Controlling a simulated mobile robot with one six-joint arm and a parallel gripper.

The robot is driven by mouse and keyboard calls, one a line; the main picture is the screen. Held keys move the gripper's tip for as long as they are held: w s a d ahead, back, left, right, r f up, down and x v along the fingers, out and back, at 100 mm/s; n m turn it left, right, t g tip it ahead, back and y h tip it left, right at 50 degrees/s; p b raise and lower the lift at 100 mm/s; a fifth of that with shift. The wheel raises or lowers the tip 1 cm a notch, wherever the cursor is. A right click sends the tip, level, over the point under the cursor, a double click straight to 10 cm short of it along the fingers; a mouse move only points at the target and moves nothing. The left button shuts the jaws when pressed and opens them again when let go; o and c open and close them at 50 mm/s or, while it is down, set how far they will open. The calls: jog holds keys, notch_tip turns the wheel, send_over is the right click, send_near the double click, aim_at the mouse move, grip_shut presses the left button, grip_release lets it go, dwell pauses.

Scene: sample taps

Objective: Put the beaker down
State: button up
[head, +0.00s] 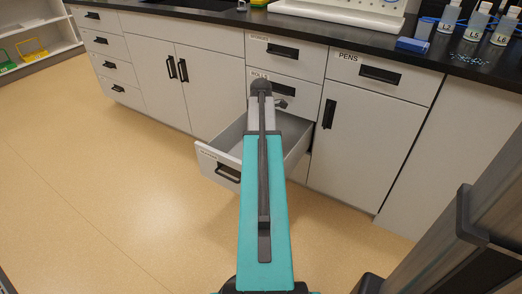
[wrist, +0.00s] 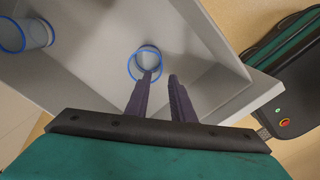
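In the wrist view a clear beaker with blue rings (wrist: 139,65) appears to stand on the floor of an open grey drawer (wrist: 95,75). My gripper (wrist: 161,75) points down into the drawer. Its two dark fingers are apart with a clear gap between the tips. The left fingertip overlaps the near edge of this beaker; I cannot tell whether it touches. A second blue-rimmed clear vessel (wrist: 27,36) is at the upper left of the wrist view. In the head view my arm hides the gripper and both vessels.
The drawer, with its front (head: 219,172), sticks out from the white cabinets below a dark worktop (head: 225,18). A drawer labelled PENS (head: 371,76) is shut at the right. Bottles (head: 478,24) and a blue box (head: 413,46) stand on the worktop. The floor at the left is clear.

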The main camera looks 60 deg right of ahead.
jog(key=shift+r+p, duration=0.4)
jog(key=shift+r, duration=1.45)
